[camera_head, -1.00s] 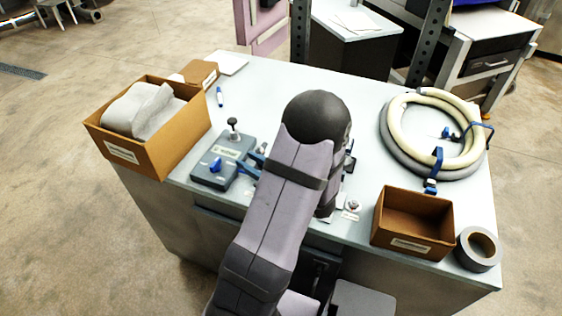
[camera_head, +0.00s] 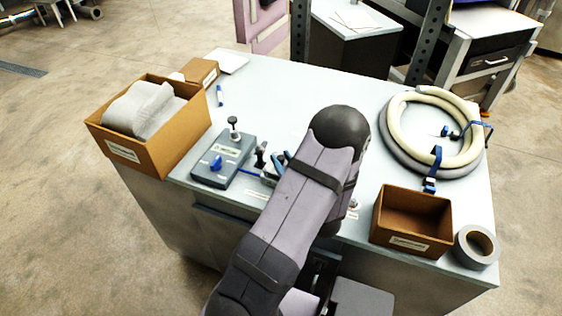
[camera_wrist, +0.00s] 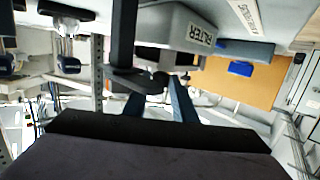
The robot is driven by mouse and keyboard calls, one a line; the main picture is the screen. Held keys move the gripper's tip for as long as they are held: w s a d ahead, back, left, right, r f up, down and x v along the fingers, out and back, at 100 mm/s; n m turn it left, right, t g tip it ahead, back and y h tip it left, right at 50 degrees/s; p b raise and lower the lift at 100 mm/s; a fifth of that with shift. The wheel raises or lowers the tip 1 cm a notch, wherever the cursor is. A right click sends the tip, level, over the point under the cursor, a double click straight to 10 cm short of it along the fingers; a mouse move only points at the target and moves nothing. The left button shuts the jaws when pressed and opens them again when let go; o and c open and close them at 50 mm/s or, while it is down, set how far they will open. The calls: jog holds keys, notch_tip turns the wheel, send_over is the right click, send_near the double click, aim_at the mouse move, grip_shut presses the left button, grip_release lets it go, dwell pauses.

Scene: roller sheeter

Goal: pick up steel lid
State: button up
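My gripper (camera_wrist: 160,88) shows in the wrist view as two dark blue-grey fingers with a gap between them; I see nothing clamped there. A black post with a flat disc stands close by its fingertips, next to a grey box (camera_wrist: 180,28) with a label that seems to read FILTER. In the head view my arm covers most of the gripper. I cannot clearly pick out the steel lid. A small round metallic piece (camera_head: 354,204) peeks out at the right of my arm, mostly hidden, and I cannot tell whether it is the lid.
On the table (camera_head: 290,90) are a grey box with a black knob (camera_head: 224,160), a cardboard box of grey cloth (camera_head: 165,135), an open brown box (camera_head: 412,220), a tape roll (camera_head: 477,247) and a coiled hose (camera_head: 432,135). The table's back middle is clear.

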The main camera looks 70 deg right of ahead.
aim_at(281, 157)
jog(key=shift+w+d+f, duration=0.1)
jog(key=shift+w+d, duration=0.35)
grip_shut()
jog(key=shift+r, duration=0.25)
jog(key=shift+r+b, duration=0.7)
jog(key=shift+r, duration=4.1)
